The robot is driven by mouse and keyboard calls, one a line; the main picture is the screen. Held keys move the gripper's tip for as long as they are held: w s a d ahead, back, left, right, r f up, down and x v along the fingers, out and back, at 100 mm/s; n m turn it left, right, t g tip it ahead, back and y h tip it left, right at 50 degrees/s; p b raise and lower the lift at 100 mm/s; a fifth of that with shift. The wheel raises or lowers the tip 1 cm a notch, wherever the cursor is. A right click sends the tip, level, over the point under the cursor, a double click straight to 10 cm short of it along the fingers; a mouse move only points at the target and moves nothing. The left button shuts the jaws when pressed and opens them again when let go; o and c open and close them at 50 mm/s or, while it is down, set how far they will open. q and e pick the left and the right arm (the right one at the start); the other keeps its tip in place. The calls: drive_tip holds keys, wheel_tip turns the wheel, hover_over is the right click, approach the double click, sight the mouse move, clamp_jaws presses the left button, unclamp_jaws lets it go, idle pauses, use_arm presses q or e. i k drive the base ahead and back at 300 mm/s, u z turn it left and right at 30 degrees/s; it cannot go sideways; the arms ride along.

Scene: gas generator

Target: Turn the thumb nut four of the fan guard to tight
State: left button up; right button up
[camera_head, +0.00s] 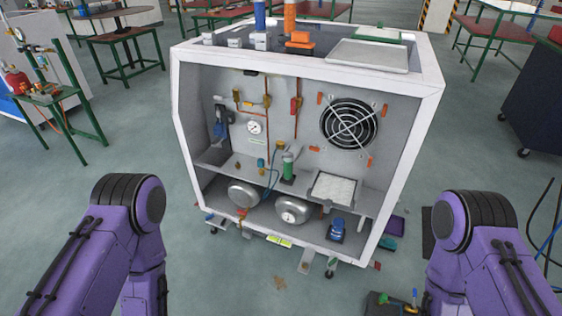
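The fan guard (350,124) is a round wire grille with a cross over a dark fan, on the upper right of the open generator cabinet's inner panel. Small orange pieces sit around it: upper left (319,99), upper right (385,110), lower left (314,149) and lower right (368,162). They may be the thumb nuts; which is number four and how tight each is cannot be told. My two purple arms show at the lower left and lower right, apart from the cabinet. Neither gripper is in view.
The white cabinet frame (305,66) surrounds the panel. A shelf with a white filter pad (334,187) lies below the fan. Two silver tanks (293,209) sit at the bottom. Small parts lie on the floor around the base. Tables stand behind.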

sight(315, 148)
drive_tip(key=z, duration=0.35)
drive_tip(key=i, duration=1.4)
drive_tip(key=z, duration=0.2)
